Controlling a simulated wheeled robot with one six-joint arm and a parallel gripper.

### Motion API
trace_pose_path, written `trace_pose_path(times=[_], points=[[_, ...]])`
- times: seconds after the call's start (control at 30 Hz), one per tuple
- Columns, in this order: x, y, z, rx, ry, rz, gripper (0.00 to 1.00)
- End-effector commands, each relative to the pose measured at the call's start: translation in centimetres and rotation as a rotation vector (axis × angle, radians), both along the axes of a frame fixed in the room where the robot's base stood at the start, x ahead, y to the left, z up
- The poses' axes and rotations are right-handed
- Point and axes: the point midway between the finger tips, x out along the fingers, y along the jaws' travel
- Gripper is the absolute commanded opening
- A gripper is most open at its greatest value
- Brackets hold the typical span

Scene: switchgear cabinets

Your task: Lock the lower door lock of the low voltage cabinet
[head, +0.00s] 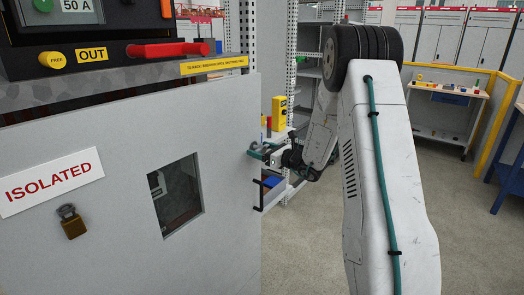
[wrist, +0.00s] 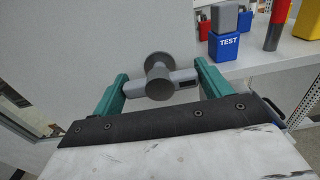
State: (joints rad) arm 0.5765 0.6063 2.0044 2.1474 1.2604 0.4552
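The grey cabinet door (head: 110,135) fills the left of the head view, with an "ISOLATED" sign (head: 52,182), a brass padlock (head: 72,222) and a small window (head: 176,195). In the wrist view a grey lock handle (wrist: 158,82) with a round knob in its middle stands out from the pale door panel (wrist: 75,45). My gripper (wrist: 160,80) is open, with its teal fingers at either end of the handle's bar; I cannot tell whether they touch it. In the head view my gripper (head: 258,152) is at the door's right edge, and the lock is hidden there.
A black pull handle (head: 259,195) is on the door's edge below my gripper. Behind are a metal shelf rack (head: 308,75) and a yellow block (head: 279,112). A blue "TEST" block (wrist: 225,42) stands on a shelf close right. Floor at right is clear before a workbench (head: 445,100).

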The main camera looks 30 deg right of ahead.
Motion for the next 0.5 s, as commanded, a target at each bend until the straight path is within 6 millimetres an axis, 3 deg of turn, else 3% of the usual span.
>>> trace_pose_path(times=[0.33,0.5], points=[[-0.1,0.0,0.0,-0.001,0.0,0.0,0.95],[-1.7,-0.7,0.0,0.0,0.001,-0.003,0.95]])
